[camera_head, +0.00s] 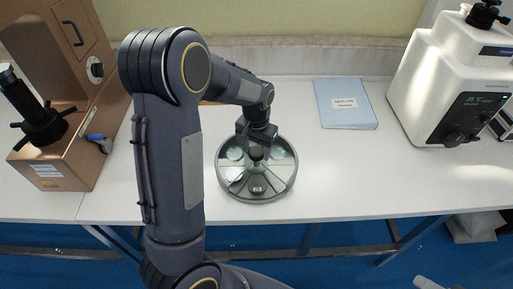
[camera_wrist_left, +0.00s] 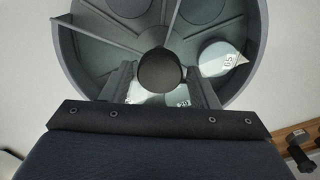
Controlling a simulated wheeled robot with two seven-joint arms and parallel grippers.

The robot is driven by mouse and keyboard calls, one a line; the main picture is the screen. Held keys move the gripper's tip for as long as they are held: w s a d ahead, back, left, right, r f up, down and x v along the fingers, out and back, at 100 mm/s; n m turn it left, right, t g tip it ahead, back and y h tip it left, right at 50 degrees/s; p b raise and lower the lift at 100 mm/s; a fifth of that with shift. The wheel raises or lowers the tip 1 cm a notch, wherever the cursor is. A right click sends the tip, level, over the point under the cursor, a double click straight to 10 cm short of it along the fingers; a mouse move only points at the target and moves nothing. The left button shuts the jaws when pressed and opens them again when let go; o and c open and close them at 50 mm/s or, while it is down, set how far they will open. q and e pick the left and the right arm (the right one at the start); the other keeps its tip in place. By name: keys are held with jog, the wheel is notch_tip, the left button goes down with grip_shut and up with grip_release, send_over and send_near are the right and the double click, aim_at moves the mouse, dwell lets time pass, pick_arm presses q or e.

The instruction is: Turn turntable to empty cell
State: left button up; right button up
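The round glass-and-metal turntable (camera_head: 228,190) stands on the white table in the head view, divided by thin walls into wedge cells. A dark round knob (camera_wrist_left: 159,71) rises from its centre. My left gripper (camera_wrist_left: 160,72) reaches down over the turntable, its two fingers against opposite sides of the knob. A dark labelled block (camera_head: 257,188) sits in the front cell in the head view. Cells behind the gripper are partly hidden. My right gripper is not in view.
A blue book (camera_head: 345,92) lies right of the turntable. A white tester (camera_head: 440,75) stands at the far right and a brown tester (camera_head: 75,165) at the left. The table's front edge (camera_head: 370,216) is near. The table between turntable and white tester is mostly clear.

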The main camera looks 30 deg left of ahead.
pick_arm(q)
jog(key=c, duration=1.1)
jog(key=shift+m, duration=0.5)
jog(key=shift+m+b, duration=0.3)
jog(key=shift+m, duration=2.3)
jog(key=shift+r+m, duration=0.1)
jog(key=shift+m, duration=2.9)
jog(key=shift+w, duration=0.1)
jog(key=o, duration=1.4)
